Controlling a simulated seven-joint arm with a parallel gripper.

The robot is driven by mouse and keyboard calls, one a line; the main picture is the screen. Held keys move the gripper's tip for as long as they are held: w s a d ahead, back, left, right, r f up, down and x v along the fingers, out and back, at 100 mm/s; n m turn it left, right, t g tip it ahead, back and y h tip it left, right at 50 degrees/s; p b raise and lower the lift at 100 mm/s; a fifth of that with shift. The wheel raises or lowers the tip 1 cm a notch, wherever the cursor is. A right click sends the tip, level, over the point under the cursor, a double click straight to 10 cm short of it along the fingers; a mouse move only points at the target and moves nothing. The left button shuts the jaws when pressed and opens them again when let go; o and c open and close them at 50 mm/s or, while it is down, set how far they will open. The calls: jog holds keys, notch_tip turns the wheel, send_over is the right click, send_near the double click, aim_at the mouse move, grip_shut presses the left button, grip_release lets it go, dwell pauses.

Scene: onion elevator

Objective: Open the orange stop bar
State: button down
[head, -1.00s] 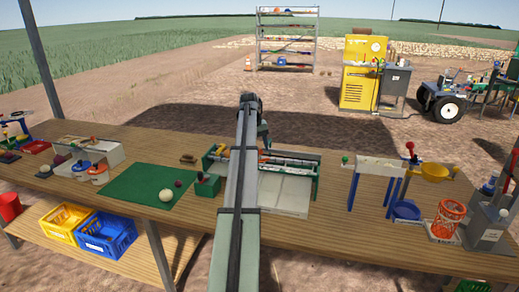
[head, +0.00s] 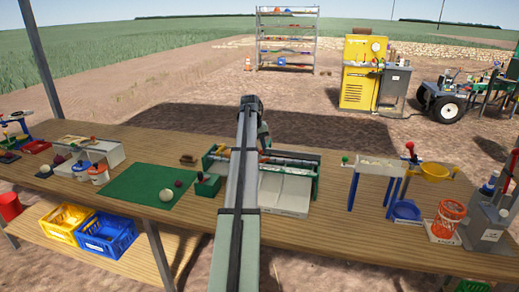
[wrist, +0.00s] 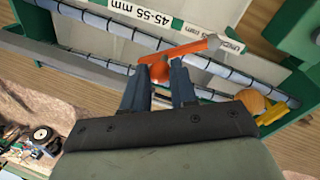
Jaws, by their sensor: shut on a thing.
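The orange stop bar (wrist: 188,50) lies slantwise across the rollers in the wrist view, just beyond my fingertips. My gripper (wrist: 160,72) is shut on a round orange knob (wrist: 158,72), which sits between the fingertips at the bar's near side. Whether the knob is joined to the bar cannot be told. In the head view my arm covers part of the green-framed roller unit (head: 312,167), and my gripper (head: 264,138) shows only in part at its far side.
A round orange-yellow thing (wrist: 251,101) and a yellow piece (wrist: 269,112) lie near the rollers. A white stand with blue legs (head: 377,168) and an orange basket (head: 449,218) stand right on the wooden table. A green mat (head: 150,190) lies left.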

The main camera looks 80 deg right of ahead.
dwell(0.5)
jog(key=shift+s+a+m+y, duration=0.25)
jog(key=shift+a+m, duration=0.35)
jog(key=shift+m, duration=0.65)
jog(key=shift+s+a+m+y, duration=0.2)
jog(key=shift+a+m, duration=0.35)
jog(key=shift+m, duration=0.75)
jog(key=shift+s+a+m+y, duration=0.2)
jog(key=shift+a+m, duration=0.4)
jog(key=shift+m, duration=0.65)
jog(key=c, duration=0.9)
grip_release()
jog(key=shift+w+r, duration=0.1)
jog(key=shift+r, duration=0.05)
jog(key=r, duration=0.3)
jog(key=w+r, duration=0.1)
jog(key=r, duration=0.3)
jog(key=w+r, duration=0.1)
jog(key=r, duration=0.3)
jog(key=shift+w+d+r, duration=0.1)
jog(key=shift+d+r, duration=0.1)
jog(key=shift+r, duration=0.05)
